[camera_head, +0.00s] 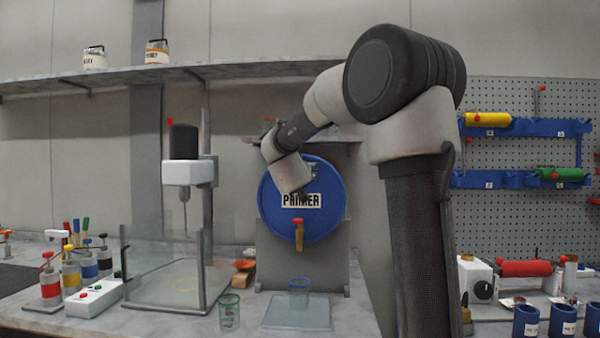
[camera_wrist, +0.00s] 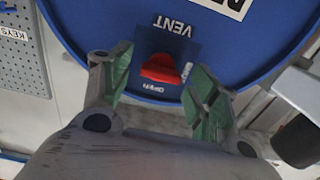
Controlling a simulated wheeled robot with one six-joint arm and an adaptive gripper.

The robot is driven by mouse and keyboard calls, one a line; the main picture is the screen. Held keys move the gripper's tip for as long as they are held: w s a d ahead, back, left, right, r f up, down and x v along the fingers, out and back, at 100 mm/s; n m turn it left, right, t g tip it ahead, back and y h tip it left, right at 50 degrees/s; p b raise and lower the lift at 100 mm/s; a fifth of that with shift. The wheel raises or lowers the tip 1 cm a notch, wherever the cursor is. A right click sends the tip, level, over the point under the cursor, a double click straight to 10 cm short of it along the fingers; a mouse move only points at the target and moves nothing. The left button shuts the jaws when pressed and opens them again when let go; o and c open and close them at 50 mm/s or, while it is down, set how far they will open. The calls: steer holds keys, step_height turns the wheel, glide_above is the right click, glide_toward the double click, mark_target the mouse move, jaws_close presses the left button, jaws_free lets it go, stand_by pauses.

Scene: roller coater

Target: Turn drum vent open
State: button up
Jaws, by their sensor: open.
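The blue drum (camera_head: 330,218) with a PRIMER label stands on a grey stand in the head view. In the wrist view its blue face (camera_wrist: 280,30) fills the upper part. The red vent knob (camera_wrist: 162,69) sits on a dark blue plate there, between an upside-down VENT label (camera_wrist: 172,25) and a small label that seems to read OPEN. My gripper (camera_wrist: 158,63) is open, with one green-padded finger on each side of the knob and gaps showing between. In the head view my wrist covers part of the drum's upper face and the vent.
A tap with a red handle (camera_head: 299,234) is on the drum's lower front, above a glass beaker (camera_head: 299,287) on a clear plate. A clear-walled mixer stand (camera_head: 188,172) is to the left. A pegboard (camera_head: 510,105) with rollers is at right. A shelf (camera_head: 130,78) runs above.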

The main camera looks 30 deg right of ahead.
steer(key=shift+w, duration=0.1)
steer(key=c, duration=1)
steer(key=shift+d+m, duration=0.1)
steer(key=shift+m, duration=0.2)
steer(key=shift+d+f+m, duration=0.1)
steer(key=shift+f+m, duration=0.05)
steer(key=shift+m, duration=4.15)
steer(key=shift+d+f+m, duration=0.1)
steer(key=shift+m, duration=4.2)
